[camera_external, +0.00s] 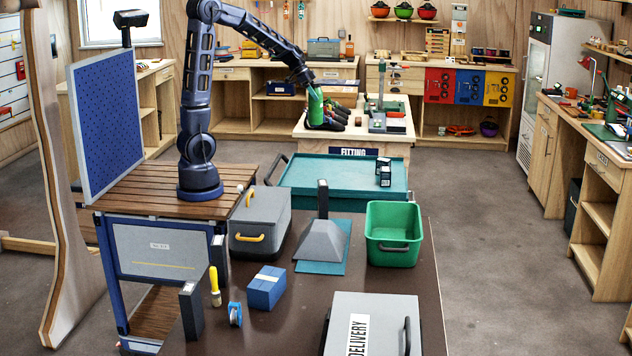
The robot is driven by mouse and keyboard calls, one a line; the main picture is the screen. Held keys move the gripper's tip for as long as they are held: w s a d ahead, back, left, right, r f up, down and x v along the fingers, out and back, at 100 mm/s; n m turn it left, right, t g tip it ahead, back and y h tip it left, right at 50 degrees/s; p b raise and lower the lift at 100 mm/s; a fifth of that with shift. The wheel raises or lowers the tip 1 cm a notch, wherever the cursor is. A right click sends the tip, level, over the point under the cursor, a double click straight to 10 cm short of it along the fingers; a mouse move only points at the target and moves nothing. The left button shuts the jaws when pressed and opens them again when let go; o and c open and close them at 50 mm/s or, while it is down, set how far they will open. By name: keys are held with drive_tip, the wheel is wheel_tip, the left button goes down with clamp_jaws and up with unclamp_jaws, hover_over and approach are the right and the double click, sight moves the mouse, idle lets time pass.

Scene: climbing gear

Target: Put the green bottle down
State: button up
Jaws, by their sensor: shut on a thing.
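The green bottle (316,109) is upright at the end of my arm, in front of the fitting table (355,142) at the back centre or over its left part. I cannot tell whether its base touches anything. My gripper (313,88) is at the bottle's top and is shut on it. The fingers are small and dark here, and their exact grip is hard to see.
Dark shoes (338,114) are right beside the bottle on the fitting table. A teal tray (343,172) stands in front of it. Nearer, a brown table holds a grey toolbox (259,222) and a green bin (393,234). A blue pegboard (105,122) stands left of my arm.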

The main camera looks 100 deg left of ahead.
drive_tip(key=w+d+f+m+g+h, duration=0.15)
drive_tip(key=w+d+m+h, duration=0.4)
drive_tip(key=w+d, duration=2.05)
drive_tip(key=w+d+m+g, duration=0.25)
drive_tip(key=d+m, duration=0.45)
drive_tip(key=d, duration=1.9)
drive_tip(key=s+d+f+m+g, duration=0.15)
drive_tip(key=s+d, duration=0.25)
drive_tip(key=d, duration=1)
drive_tip(key=s+d+m+g, duration=0.1)
drive_tip(key=s+d+m, duration=0.25)
drive_tip(key=d, duration=1.15)
drive_tip(key=s+d+f+m+g, duration=0.15)
drive_tip(key=s+d, duration=0.25)
drive_tip(key=d, duration=1)
wheel_tip(320, 180, down, 19)
drive_tip(key=shift+f, duration=0.15)
drive_tip(key=shift+f+h, duration=0.1)
drive_tip(key=shift+h, duration=0.15)
